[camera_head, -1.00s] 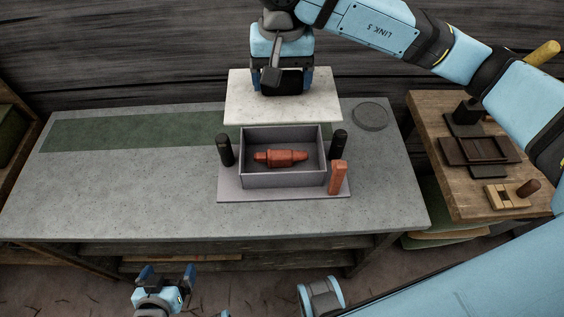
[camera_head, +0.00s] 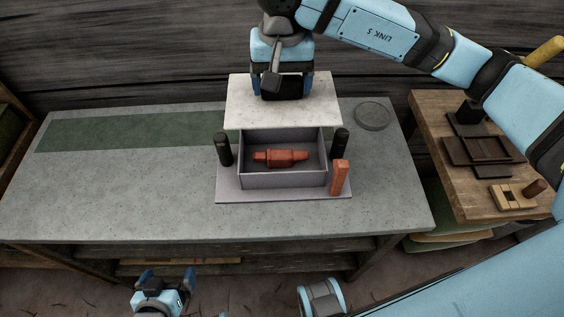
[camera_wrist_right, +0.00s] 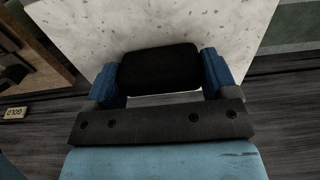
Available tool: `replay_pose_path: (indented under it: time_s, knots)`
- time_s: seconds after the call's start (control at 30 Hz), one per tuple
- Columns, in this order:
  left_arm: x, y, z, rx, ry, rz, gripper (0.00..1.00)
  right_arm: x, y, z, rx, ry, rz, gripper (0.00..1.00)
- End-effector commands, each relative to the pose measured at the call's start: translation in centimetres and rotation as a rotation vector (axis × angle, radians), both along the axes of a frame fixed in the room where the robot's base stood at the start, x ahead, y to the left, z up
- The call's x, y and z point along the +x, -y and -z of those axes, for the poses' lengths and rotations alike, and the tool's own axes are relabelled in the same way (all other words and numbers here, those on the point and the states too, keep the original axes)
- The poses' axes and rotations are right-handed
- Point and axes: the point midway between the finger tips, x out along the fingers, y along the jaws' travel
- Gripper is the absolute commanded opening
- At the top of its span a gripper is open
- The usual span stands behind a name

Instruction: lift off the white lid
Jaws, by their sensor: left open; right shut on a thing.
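The white lid (camera_head: 270,112) is a speckled flat slab, held in the air above and behind the open grey box (camera_head: 284,180). My right gripper (camera_head: 283,90) is shut on the lid's black handle, seen between blue fingers in the right wrist view (camera_wrist_right: 160,70). The lid (camera_wrist_right: 150,25) fills the top of that view. The box stands on a pale base plate (camera_head: 230,192) and holds a red-orange stepped part (camera_head: 281,158). The lid overlaps the box's back edge in the picture. My left gripper (camera_head: 166,274) is open and empty, low in front of the bench.
Two black posts (camera_head: 223,150) (camera_head: 340,143) flank the box. An orange block (camera_head: 339,177) stands at its front right. A grey disc (camera_head: 372,115) lies at the back right, a green mat (camera_head: 125,130) at the back left. A wooden side table (camera_head: 480,185) holds dark trays. The bench's left is clear.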

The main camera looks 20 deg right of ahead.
Motion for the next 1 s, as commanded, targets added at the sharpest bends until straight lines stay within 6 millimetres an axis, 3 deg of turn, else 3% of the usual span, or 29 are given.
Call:
replay_pose_path:
  time_s: [1.0]
  knots:
    - [0.3, 0.2, 0.9, 0.002, 0.020, 0.007, 1.00, 0.0, 0.0, 2.2, 0.000, 0.000, 0.000, 0.37]
